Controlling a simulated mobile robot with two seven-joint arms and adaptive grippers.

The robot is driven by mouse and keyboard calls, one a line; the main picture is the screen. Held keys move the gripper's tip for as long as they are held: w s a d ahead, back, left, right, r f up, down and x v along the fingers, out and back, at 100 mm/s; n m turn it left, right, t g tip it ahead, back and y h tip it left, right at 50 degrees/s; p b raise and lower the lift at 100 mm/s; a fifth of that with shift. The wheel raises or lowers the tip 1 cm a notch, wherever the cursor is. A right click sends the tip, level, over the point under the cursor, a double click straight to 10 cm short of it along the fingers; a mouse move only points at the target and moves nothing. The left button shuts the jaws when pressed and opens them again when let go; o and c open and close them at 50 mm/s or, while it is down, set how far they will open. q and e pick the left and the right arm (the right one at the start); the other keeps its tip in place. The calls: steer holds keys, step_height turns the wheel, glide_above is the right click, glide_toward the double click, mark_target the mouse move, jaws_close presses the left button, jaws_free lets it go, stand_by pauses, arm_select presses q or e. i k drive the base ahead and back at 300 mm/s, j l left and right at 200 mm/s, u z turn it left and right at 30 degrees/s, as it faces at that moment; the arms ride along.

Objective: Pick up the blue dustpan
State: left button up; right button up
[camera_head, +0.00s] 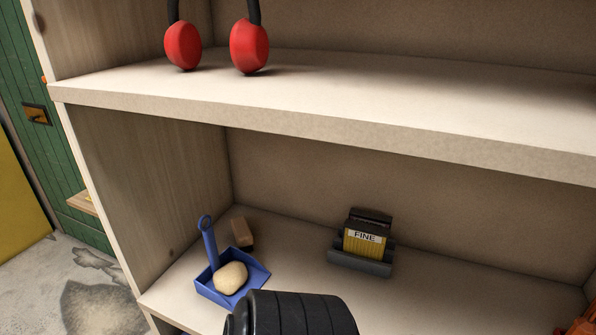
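The blue dustpan (256,271) sits on the lower shelf at its left end. Its handle with a looped end points up and toward the back left. A pale tan rounded lump (231,277) lies in the pan. A dark ribbed cylindrical thing at the bottom edge covers a little of the view just in front of the dustpan; I cannot tell whether it is part of my arm. Neither of my grippers can be made out in the view.
A brown block (243,233) lies just behind the dustpan. A dark holder with a yellow "FINE" pack (364,243) stands to the right. The upper shelf (330,95) overhangs and carries red ear muffs (249,46). The side wall (150,190) is close on the left.

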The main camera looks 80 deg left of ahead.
mark_target(229, 276)
steer(key=k+u, duration=0.3)
steer(key=k, duration=0.2)
steer(key=k+j+u, duration=0.25)
steer(key=k, duration=0.25)
steer(key=l, duration=0.1)
